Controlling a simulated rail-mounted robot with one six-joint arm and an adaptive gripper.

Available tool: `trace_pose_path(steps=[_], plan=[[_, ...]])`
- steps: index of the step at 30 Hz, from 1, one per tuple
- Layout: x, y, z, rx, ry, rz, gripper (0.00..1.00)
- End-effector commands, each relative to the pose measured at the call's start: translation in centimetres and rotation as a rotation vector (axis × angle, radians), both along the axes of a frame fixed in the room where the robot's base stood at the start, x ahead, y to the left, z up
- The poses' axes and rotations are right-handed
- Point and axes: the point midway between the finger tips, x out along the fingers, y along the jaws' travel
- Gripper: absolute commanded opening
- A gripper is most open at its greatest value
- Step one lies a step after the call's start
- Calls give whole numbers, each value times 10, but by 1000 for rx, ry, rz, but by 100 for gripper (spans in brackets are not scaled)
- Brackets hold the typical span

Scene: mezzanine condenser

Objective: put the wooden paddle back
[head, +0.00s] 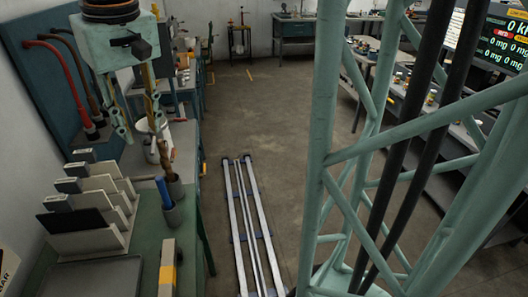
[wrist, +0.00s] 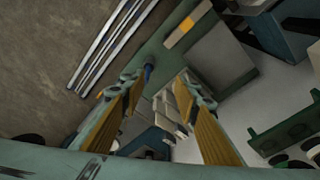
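My gripper (head: 141,128) hangs over the green bench at the left of the head view, its fingers pointing down. In the wrist view its two yellow-padded fingers (wrist: 160,88) are spread apart, with nothing held between them.
A rack of upright plates (head: 92,215) and a dark tray (head: 97,277) fill the bench's left. Red hoses (head: 75,85) hang on the wall panel. Floor rails (head: 252,225) run beside the bench.

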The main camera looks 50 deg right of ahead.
Motion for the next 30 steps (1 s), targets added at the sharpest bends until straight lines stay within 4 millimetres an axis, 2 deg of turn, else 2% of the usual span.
trace_pose_path(steps=[1,12,30], plan=[[-13,4,14,-4,-27,3,29],[-81,23,29,-7,-65,26,29],[-190,52,28,-8,-126,77,29]])
